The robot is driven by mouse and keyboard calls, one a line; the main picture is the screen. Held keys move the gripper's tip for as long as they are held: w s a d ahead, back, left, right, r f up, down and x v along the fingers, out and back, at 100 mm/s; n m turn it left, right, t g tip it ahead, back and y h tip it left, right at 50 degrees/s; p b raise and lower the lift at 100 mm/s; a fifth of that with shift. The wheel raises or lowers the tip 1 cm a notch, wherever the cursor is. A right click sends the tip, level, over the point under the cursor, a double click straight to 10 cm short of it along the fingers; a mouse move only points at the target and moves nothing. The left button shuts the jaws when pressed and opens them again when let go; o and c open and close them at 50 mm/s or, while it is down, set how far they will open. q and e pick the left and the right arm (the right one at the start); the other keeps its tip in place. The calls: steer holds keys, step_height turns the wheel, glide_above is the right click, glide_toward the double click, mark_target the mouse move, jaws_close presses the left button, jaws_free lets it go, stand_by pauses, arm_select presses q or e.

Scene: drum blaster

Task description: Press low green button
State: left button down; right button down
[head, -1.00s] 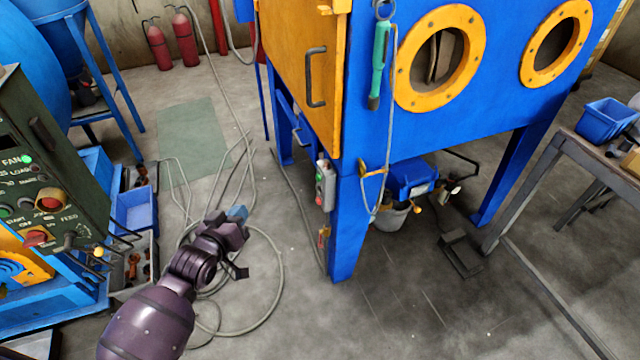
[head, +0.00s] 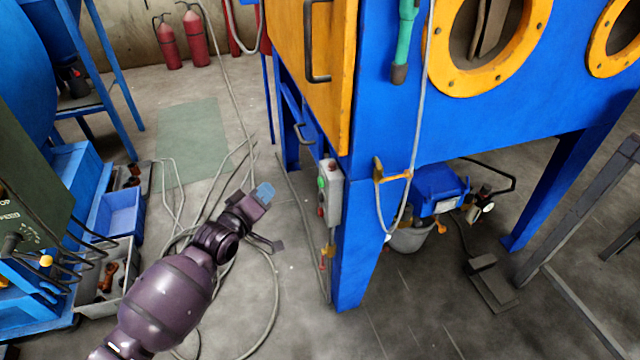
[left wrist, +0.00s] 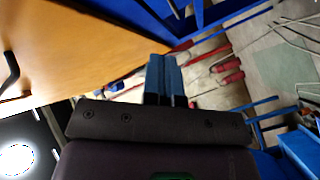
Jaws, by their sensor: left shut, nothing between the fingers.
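A small grey switch box (head: 331,195) is mounted on the front left leg of the blue blasting cabinet in the head view. It carries a green button (head: 322,183) and a red button (head: 321,211) lower down. My left gripper (head: 265,193) is to the left of the box, apart from it, at about the same height in the picture. Its bluish fingers are together and empty. The fingers (left wrist: 165,80) also show in the left wrist view, where I cannot make out the switch box. My right gripper is not in view.
The blue cabinet (head: 480,110) with its orange door (head: 300,60) stands at the centre and right. A hanging cable (head: 418,130) loops beside its leg. A dark control panel (head: 30,200) and blue bins (head: 120,212) are at the left. Hoses lie on the floor.

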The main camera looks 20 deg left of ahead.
mark_target(321, 182)
arm_select(q)
steer(key=shift+d, duration=0.1)
steer(key=w+d+b, duration=0.1)
steer(key=w+d, duration=0.4)
steer(key=d, duration=0.2)
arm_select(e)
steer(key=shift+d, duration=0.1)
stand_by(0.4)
arm_select(q)
steer(key=shift+s, duration=0.1)
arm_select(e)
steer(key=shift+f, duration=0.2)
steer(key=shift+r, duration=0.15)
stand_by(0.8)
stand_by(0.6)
arm_select(q)
steer(key=shift+d, duration=0.15)
